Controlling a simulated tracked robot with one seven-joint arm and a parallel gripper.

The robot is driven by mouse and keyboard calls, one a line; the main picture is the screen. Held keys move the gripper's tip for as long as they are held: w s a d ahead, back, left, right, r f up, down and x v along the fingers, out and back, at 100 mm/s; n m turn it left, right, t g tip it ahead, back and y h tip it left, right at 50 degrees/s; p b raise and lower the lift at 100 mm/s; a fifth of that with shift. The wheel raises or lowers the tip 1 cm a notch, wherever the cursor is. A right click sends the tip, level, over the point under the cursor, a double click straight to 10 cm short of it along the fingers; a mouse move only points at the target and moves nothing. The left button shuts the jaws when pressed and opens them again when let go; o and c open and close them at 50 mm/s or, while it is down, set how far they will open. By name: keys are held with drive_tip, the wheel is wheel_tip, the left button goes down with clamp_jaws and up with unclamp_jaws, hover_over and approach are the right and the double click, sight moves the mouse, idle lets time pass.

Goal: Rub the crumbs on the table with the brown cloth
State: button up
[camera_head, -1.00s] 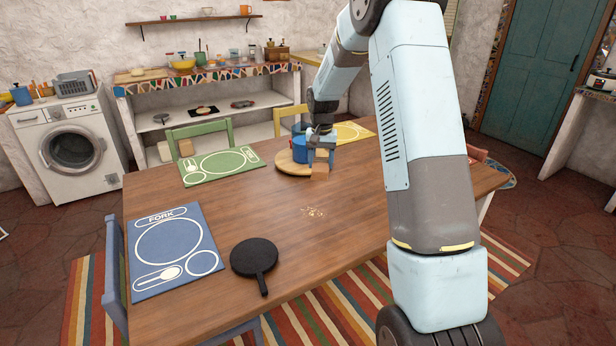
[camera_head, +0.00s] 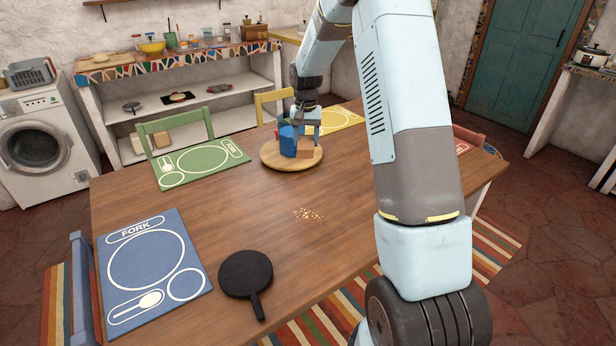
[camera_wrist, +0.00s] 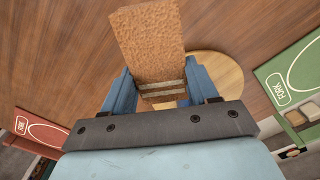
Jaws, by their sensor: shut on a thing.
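My gripper (camera_head: 309,135) is shut on the brown cloth (camera_wrist: 150,40), a folded, block-like piece with a rough surface. The cloth (camera_head: 307,150) sticks out from the blue fingers, which also show in the wrist view (camera_wrist: 155,88). It appears in front of the right part of the round wooden board; its exact height above it is hard to tell. The crumbs (camera_head: 308,214) lie in a small pale patch on the bare wooden table (camera_head: 235,215), nearer the camera than the gripper and apart from the cloth. I cannot make out crumbs in the wrist view.
A black pan-like object (camera_head: 245,273) lies near the front edge. Blue (camera_head: 150,262), green (camera_head: 200,163) and yellow (camera_head: 340,119) placemats lie around. The table around the crumbs is clear.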

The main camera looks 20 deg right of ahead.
drive_tip(key=shift+a, duration=0.4)
